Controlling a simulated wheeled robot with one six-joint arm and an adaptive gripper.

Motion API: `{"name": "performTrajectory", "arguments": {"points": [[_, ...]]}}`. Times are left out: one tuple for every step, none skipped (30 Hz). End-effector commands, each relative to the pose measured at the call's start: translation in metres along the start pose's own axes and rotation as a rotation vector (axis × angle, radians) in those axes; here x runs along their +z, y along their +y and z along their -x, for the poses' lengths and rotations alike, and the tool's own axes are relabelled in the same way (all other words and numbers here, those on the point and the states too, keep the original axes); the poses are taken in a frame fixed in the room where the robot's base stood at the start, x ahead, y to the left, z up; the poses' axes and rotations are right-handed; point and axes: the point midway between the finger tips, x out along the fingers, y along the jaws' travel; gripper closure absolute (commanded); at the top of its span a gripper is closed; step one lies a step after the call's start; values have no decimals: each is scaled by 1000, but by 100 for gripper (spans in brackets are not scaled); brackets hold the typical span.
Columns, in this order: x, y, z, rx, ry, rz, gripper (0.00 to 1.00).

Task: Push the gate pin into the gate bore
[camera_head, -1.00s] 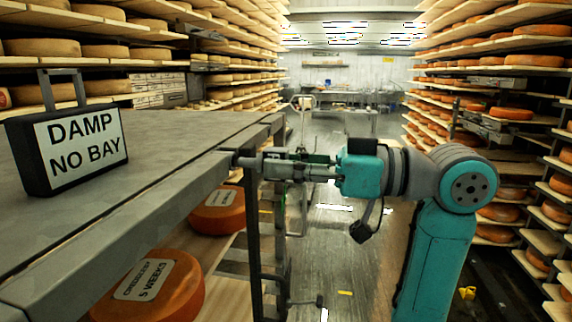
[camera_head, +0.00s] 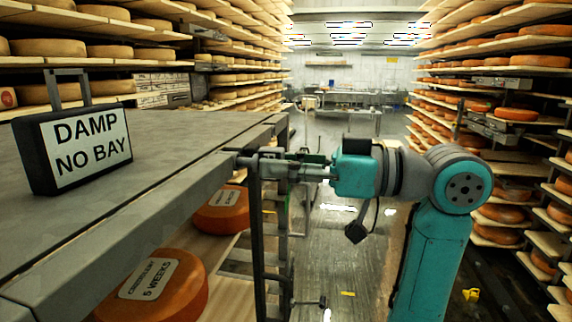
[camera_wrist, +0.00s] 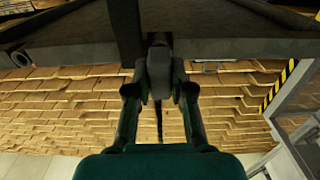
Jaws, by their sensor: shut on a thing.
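My gripper (camera_head: 264,164) is shut on the gate pin (camera_wrist: 159,75), a grey rounded piece between its two dark fingers in the wrist view. In the head view the gripper reaches left from my teal arm to the rack's corner, just below the tabletop. The dark far end of the pin (camera_head: 246,159) meets the rack edge there. The gate bore is hidden, so I cannot tell how deep the pin sits.
A grey-topped rack (camera_head: 150,148) fills the left, with a "DAMP NO BAY" sign (camera_head: 78,148) on top. Orange cheese wheels (camera_head: 153,287) lie on its lower shelf. Cheese shelves (camera_head: 505,150) line the right. The aisle floor (camera_head: 345,250) has free room.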

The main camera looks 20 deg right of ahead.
Motion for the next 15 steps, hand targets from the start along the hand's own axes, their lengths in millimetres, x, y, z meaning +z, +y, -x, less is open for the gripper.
{"name": "performTrajectory", "arguments": {"points": [[0, 0, -1, -1, 0, 0, 100], [0, 0, -2, -1, 0, 0, 100], [0, 0, -3, -1, 0, 0, 100], [0, 0, -3, -1, 0, 0, 100], [0, 0, -4, -1, 0, 0, 100], [0, 0, -5, 0, 0, 0, 100], [0, 0, -5, 0, 0, 0, 100], [0, 0, -6, 0, 0, 0, 100], [0, 0, -7, 0, 0, 0, 100], [0, 0, -8, 1, 0, 0, 100], [0, 0, -8, 1, 0, 0, 100], [0, 0, -9, 0, 0, 0, 100], [0, 0, -10, 0, 0, 0, 100], [0, 0, -10, 0, 0, 0, 100], [0, 0, -11, 0, 0, 0, 100]]}}
